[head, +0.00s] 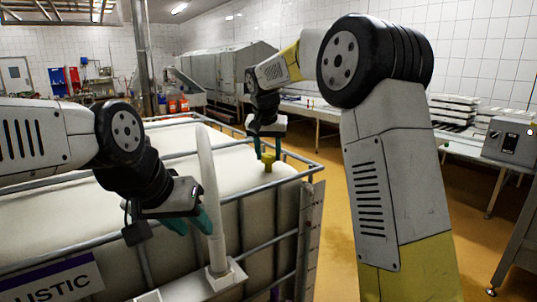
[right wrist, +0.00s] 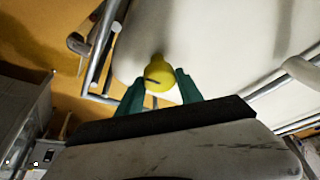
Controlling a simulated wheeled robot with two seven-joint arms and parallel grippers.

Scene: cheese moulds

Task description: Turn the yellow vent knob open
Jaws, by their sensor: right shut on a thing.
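The yellow vent knob (head: 268,161) sits on top of the white tank (head: 105,175), near its far right corner. In the right wrist view the knob (right wrist: 158,77) shows a dark line on its face and lies between the two teal fingertips. My right gripper (head: 267,155) reaches down from above and is shut on the knob; it also shows in the right wrist view (right wrist: 160,88). My left gripper (head: 190,224) hangs over the near part of the tank, away from the knob. Its teal fingers are apart with nothing seen between them.
A metal tube frame (head: 292,180) cages the tank. A pale upright post (head: 211,200) stands close beside my left gripper. A long bench (head: 455,145) with white moulds runs along the right wall. The yellow floor between is clear.

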